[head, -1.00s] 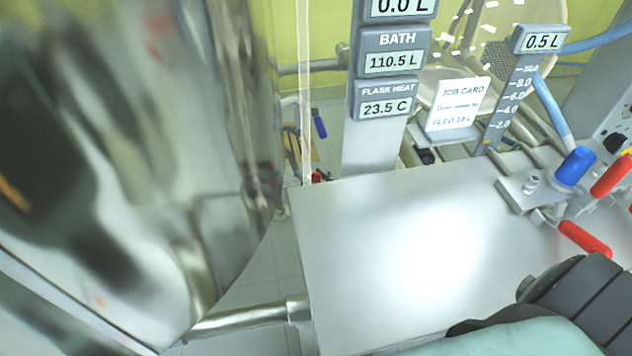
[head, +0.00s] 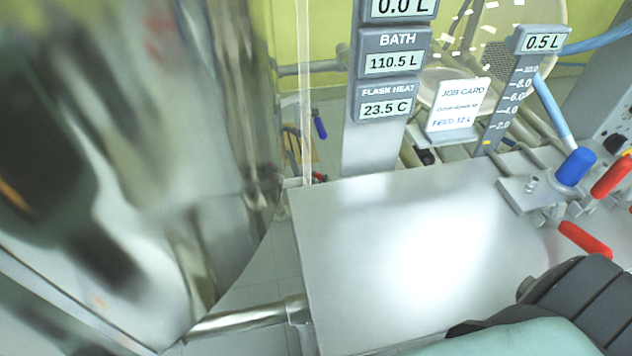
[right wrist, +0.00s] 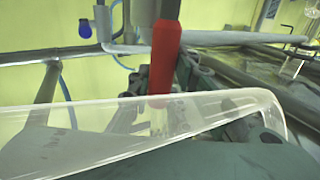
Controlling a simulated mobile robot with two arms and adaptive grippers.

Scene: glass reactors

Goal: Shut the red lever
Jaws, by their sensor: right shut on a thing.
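Two red levers show at the right of the head view: an upper one (head: 611,176) by the blue handle, and a lower one (head: 585,240) angled down to the right over the steel top. My right gripper (head: 590,300) is at the lower right corner of the head view, just below the lower lever; its fingertips are hard to make out there. In the right wrist view a red lever handle (right wrist: 165,52) stands upright between the dark fingers of the right gripper (right wrist: 162,82), which is shut on it. I cannot tell for certain which lever this is. My left gripper is not in view.
A blue handle (head: 575,167) stands close to the levers. The steel top (head: 360,250) is bare. A large shiny vessel (head: 200,190) fills the left. Display column (head: 372,150), job card (head: 459,104) and level scale (head: 508,95) stand behind. A clear rim (right wrist: 250,100) crosses the wrist view.

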